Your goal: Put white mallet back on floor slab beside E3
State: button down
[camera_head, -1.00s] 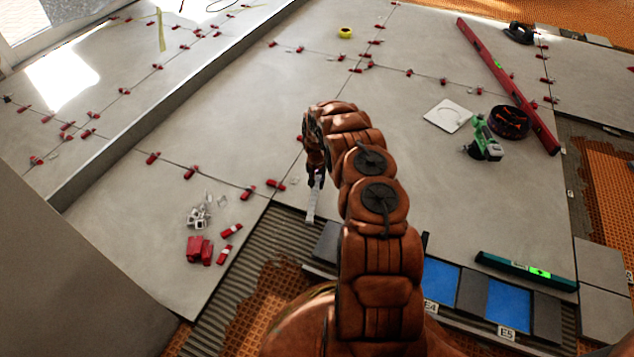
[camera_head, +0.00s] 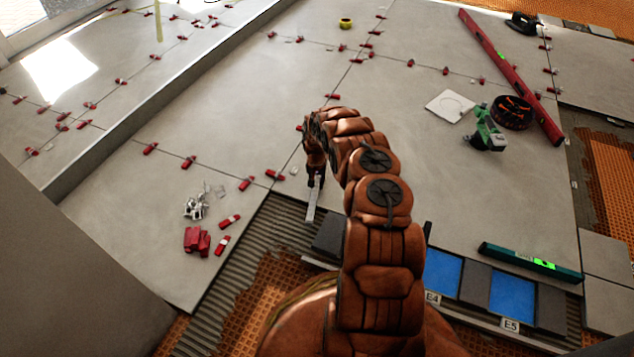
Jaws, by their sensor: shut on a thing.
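My gripper (camera_head: 315,181) is at the end of my orange-brown arm, pointing down near the dark ribbed strip at the slab's front edge. It is shut on a narrow pale thing, apparently the white mallet (camera_head: 311,206), which hangs below it. The mallet's head cannot be made out, nor whether its lower end touches anything. The large grey floor slab (camera_head: 480,195) lies right of and behind the gripper. Labels E4 (camera_head: 432,298) and E5 (camera_head: 511,326) show at the front. No E3 label is visible; my arm covers part of that row.
A green-lit level (camera_head: 530,262) lies at the slab's front edge. A green tool (camera_head: 484,130), a white square plate (camera_head: 450,106), a dark round container (camera_head: 512,112) and a long red level (camera_head: 510,75) lie at right. Red wedges (camera_head: 197,240) lie at left. The slab's middle is clear.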

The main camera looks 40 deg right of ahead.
jog(key=shift+f, duration=0.5)
dwell(0.4)
jog(key=c, duration=0.9)
grip_release()
jog(key=shift+a+r, duration=0.1)
jog(key=shift+r, duration=5.85)
